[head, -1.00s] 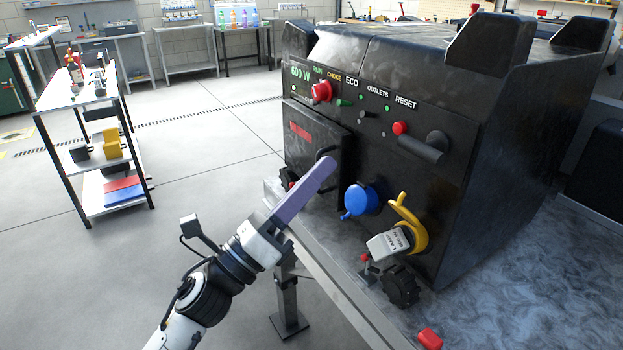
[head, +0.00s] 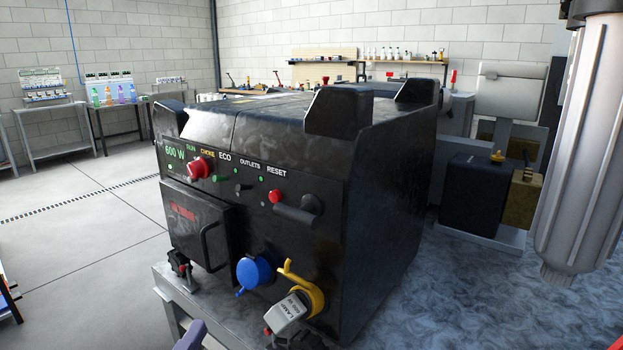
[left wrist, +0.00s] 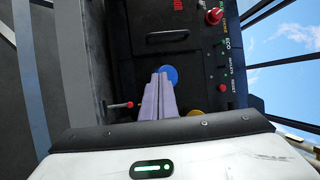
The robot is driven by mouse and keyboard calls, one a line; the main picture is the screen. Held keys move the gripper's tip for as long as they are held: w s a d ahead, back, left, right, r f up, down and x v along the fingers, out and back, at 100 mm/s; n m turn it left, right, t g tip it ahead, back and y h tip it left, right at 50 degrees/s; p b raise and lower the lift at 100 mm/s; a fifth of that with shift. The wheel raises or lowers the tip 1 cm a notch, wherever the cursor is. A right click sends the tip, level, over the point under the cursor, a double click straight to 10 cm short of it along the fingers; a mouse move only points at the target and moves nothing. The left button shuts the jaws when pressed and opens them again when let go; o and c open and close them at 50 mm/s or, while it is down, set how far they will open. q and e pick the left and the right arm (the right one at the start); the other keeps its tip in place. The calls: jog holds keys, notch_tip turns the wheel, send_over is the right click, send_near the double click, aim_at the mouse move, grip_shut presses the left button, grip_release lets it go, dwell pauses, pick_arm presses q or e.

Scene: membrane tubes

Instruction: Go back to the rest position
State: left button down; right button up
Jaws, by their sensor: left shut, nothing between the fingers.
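My left gripper (head: 190,335) shows only as a purple fingertip at the bottom edge of the head view, in front of the black generator (head: 390,220). In the left wrist view its two purple fingers (left wrist: 158,97) lie together, shut and empty. They point toward the generator's front, where a blue round cap (left wrist: 170,75) shows just past the tips. I cannot tell the exact gap to the panel. My right gripper is not in view.
The generator's front has a blue cap (head: 254,272), a yellow cover (head: 308,295) and a grey lamp plug (head: 285,315). A grey ribbed cylinder (head: 578,150) is close at the right. Open floor (head: 80,250) lies to the left.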

pick_arm(q)
jog(key=s+d+f+n+g, duration=0.1)
jog(key=s+f+n+g, duration=0.2)
jog(key=s+f+n, duration=0.3)
jog(key=s+d+f+n+g+y, duration=0.1)
jog(key=s+f+n+g, duration=0.3)
jog(key=f, duration=1)
jog(key=s+d+f+n+g, duration=0.2)
jog(key=s+f+n+g, duration=0.1)
jog(key=s+f+n, duration=0.4)
jog(key=s+f, duration=0.3)
jog(key=shift+s+n+g+y, duration=0.3)
jog(key=shift+g+y, duration=0.1)
jog(key=shift+d, duration=0.1)
